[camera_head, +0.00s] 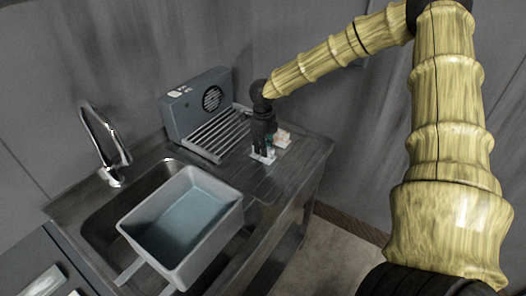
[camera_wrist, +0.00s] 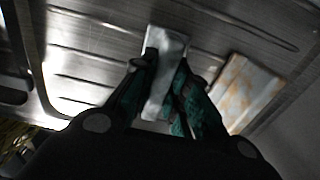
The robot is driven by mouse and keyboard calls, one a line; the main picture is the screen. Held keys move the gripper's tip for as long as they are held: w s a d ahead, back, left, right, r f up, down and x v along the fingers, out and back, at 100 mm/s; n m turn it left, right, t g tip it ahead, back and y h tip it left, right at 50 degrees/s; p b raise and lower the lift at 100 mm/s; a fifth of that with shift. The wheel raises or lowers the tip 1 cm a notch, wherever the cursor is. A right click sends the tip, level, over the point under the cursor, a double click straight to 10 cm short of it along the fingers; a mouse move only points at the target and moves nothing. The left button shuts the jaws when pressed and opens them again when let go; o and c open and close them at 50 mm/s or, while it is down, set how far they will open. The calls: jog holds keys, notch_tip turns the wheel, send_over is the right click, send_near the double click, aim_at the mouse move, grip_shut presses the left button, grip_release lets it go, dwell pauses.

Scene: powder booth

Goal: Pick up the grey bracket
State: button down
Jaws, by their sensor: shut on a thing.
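The grey bracket (camera_wrist: 166,54) is a pale grey, flat, elongated piece in the wrist view, between the two fingers. My gripper (camera_wrist: 163,72) is shut on it, with dark and green-padded fingers on either side. In the head view my gripper (camera_head: 263,148) points down over the ribbed drainboard, right of the sink. The bracket (camera_head: 262,158) shows there as a small pale patch below the fingers. The fingers hide part of it. I cannot tell whether it touches the drainboard.
A white and orange-stained block (camera_wrist: 244,92) lies close to the right of my gripper; it also shows in the head view (camera_head: 283,138). A grey fan unit (camera_head: 197,100) and a slatted rack (camera_head: 218,135) stand behind left. A grey tub (camera_head: 222,218) sits over the sink, near a tap (camera_head: 104,142).

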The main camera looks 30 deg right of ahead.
jog(key=shift+r+b, duration=0.45)
jog(key=shift+r, duration=0.35)
notch_tip(320, 180, up, 2)
jog(key=shift+b, duration=0.45)
jog(key=s+a+r+b, duration=0.1)
jog(key=s+a+b, duration=0.3)
jog(key=s+a, duration=0.6)
jog(key=s, duration=0.2)
jog(key=shift+s+r, duration=0.25)
jog(key=shift+s, duration=0.05)
